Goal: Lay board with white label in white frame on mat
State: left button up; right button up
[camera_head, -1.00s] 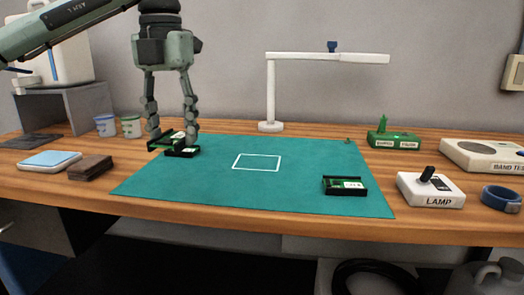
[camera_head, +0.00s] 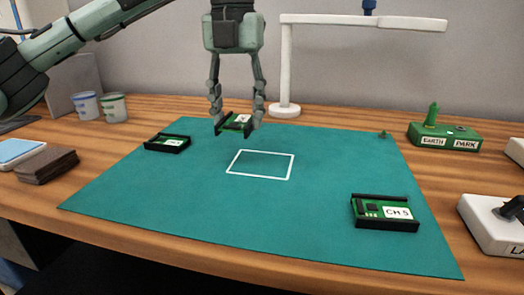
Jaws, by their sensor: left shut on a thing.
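My left gripper (camera_head: 236,114) comes down from the top and is shut on a green board with a white label (camera_head: 238,121) in a dark holder. It holds this board above the back of the green mat (camera_head: 200,205), just behind and left of the white frame (camera_head: 261,165). The frame is an empty white outline on the mat. A second board with a white label (camera_head: 169,143) lies at the mat's left back edge. A third board, labelled "CH 5" (camera_head: 384,213), lies at the front right of the mat. My right gripper is not in view.
A white lamp (camera_head: 287,75) stands behind the mat. Two cups (camera_head: 113,107) and brown blocks (camera_head: 46,165) are at the left. A green "EARTH PARK" box (camera_head: 445,135) and a white switch box (camera_head: 492,224) stand at the right. The mat's middle is clear.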

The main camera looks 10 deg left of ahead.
pick_arm(q)
send_over(261, 164)
notch_tip(261, 164, down, 2)
jog(key=shift+w+f, duration=0.1)
jog(key=shift+f, duration=2.1)
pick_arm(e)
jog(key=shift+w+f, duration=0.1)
pick_arm(q)
jog(key=shift+f, duration=0.15)
jog(key=o, duration=1.1)
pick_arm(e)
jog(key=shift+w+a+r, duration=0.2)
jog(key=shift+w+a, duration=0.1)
